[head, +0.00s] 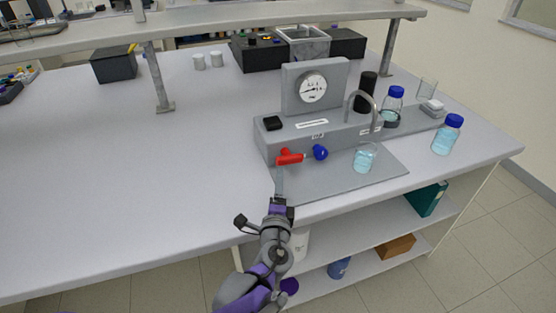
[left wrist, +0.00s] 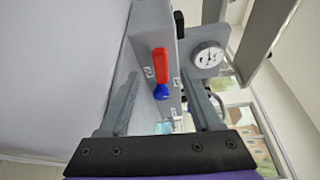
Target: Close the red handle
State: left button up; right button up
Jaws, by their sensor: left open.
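The red handle (head: 290,157) sticks out from the front face of the grey rig (head: 282,143), left of a blue knob (head: 320,152). In the head view it lies roughly sideways along that face. My left gripper (head: 279,181) is just in front of and below the red handle, apart from it and empty. In the left wrist view the red handle (left wrist: 160,64) and the blue knob (left wrist: 161,92) show between the spread fingers of my left gripper (left wrist: 160,76). My right gripper is not in view.
A pressure gauge (head: 313,88) stands on the rig. A beaker of blue liquid (head: 365,158) sits under the curved spout, right of the knob. Blue-capped bottles (head: 447,135) stand farther right. The table (head: 150,190) left of the rig is clear.

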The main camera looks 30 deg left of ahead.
aim_at(281, 164)
pick_arm(q)
jog(key=x, duration=0.9)
jog(key=shift+w+a, duration=0.2)
jog(key=shift+w, duration=0.15)
grip_shut()
